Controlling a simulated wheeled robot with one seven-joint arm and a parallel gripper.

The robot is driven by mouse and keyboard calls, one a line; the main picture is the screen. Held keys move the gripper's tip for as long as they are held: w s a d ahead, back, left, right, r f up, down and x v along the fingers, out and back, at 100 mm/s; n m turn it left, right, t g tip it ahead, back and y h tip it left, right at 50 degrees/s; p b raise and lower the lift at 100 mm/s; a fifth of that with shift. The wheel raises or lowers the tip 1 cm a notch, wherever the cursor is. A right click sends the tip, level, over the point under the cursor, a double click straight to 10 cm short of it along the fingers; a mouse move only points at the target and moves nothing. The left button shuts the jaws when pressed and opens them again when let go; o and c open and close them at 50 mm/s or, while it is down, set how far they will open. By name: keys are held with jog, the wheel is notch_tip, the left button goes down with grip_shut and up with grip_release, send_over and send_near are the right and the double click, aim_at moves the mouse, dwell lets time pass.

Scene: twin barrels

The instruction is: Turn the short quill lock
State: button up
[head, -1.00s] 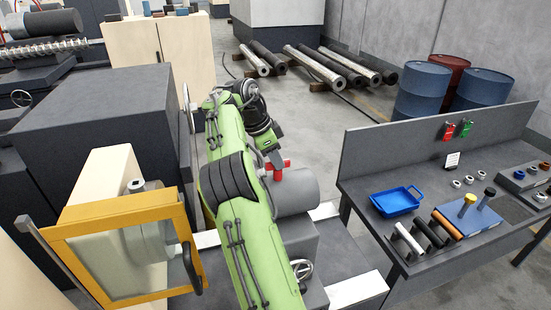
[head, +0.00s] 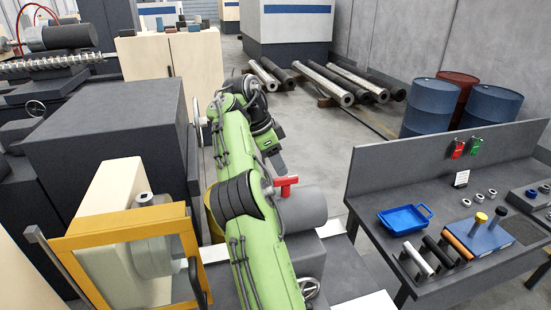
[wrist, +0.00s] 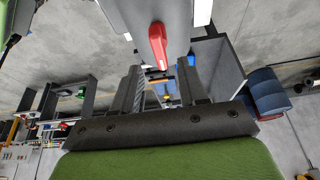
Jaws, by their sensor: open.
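The quill lock shows as a red lever (head: 285,183) on top of a grey cylindrical tailstock body (head: 303,207) in the head view. In the wrist view the red lever (wrist: 158,45) lies just beyond the fingertips, roughly centred between them. My gripper (wrist: 159,67) is open, with its two dark fingers apart and nothing between them. In the head view my gripper (head: 279,162) is just behind and above the lever, partly hidden by my arm. I see no contact with the lever.
A workbench (head: 440,262) at right holds a blue tray (head: 404,218), several cylinders and rings. A yellow-framed guard (head: 130,262) stands at left beside a large dark housing (head: 110,130). Barrels (head: 430,107) stand behind the bench.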

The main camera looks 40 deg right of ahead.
jog(key=shift+v, duration=0.9)
jog(key=shift+a+r, duration=0.15)
jog(key=shift+r, duration=0.2)
